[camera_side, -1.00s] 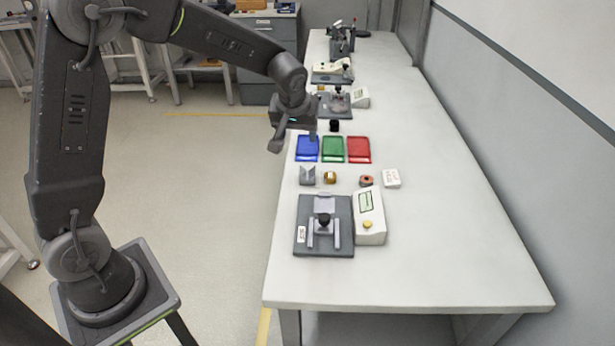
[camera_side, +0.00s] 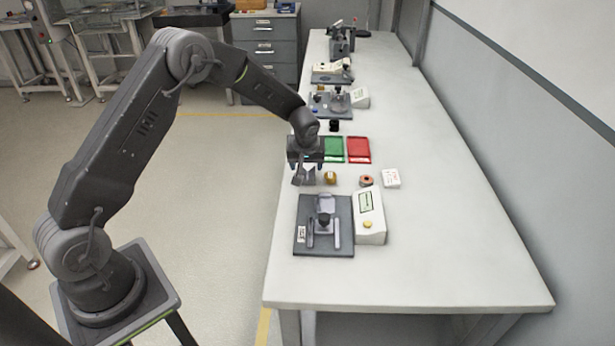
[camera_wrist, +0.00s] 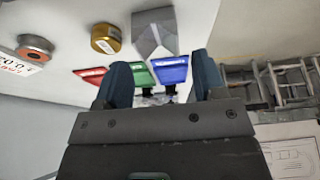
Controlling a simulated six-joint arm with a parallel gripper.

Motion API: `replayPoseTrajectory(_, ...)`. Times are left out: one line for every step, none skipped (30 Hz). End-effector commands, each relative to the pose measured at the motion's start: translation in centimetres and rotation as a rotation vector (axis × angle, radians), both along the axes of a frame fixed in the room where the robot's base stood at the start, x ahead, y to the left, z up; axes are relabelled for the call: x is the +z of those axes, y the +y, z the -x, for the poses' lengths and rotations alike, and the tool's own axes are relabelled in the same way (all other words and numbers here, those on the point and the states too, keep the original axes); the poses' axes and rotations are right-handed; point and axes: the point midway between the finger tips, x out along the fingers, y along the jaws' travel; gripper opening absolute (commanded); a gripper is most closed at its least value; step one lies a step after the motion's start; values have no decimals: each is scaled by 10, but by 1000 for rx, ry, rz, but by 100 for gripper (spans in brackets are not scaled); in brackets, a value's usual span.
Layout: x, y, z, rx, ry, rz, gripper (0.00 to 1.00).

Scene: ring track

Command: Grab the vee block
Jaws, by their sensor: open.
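The vee block (camera_wrist: 154,33) is a grey block with a V-shaped notch, standing on the bench. In the wrist view it lies beyond my gripper (camera_wrist: 158,75), between the line of the two fingers and apart from them. The blue-tipped fingers are spread with nothing between them. In the side view my gripper (camera_side: 306,165) is low over the bench's left edge, at the vee block (camera_side: 309,179). It partly hides the block there, and I cannot tell the exact gap.
A brass cylinder (camera_side: 330,178) stands just right of the block, then a red-orange ring part (camera_side: 366,180) and a white label card (camera_side: 391,178). Green (camera_side: 334,149) and red (camera_side: 358,150) trays lie behind. A dark fixture (camera_side: 342,212) sits in front. The bench's right side is clear.

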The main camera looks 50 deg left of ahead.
Motion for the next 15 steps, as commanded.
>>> replayPoseTrajectory(-5, 1, -1, 1, 3, 0, 64)
replayPoseTrajectory(-9, 2, -2, 1, 4, 0, 64)
replayPoseTrajectory(-14, 4, -4, 1, 4, 0, 64)
replayPoseTrajectory(-19, 5, -6, 1, 5, 1, 64)
replayPoseTrajectory(-23, 6, -8, 1, 5, 1, 64)
replayPoseTrajectory(-29, 7, -10, 2, 4, 1, 64)
replayPoseTrajectory(-32, 9, -11, 2, 4, 1, 64)
replayPoseTrajectory(-36, 10, -12, 2, 3, 1, 64)
replayPoseTrajectory(-40, 11, -14, 2, 3, 1, 64)
replayPoseTrajectory(-42, 12, -15, 1, 2, 1, 64)
replayPoseTrajectory(-44, 12, -15, 0, 2, 1, 64)
replayPoseTrajectory(-46, 13, -15, 0, 2, 1, 64)
replayPoseTrajectory(-47, 13, -16, 0, 2, 1, 64)
replayPoseTrajectory(-47, 13, -16, 0, 2, 1, 64)
replayPoseTrajectory(-47, 13, -16, 0, 2, 1, 64)
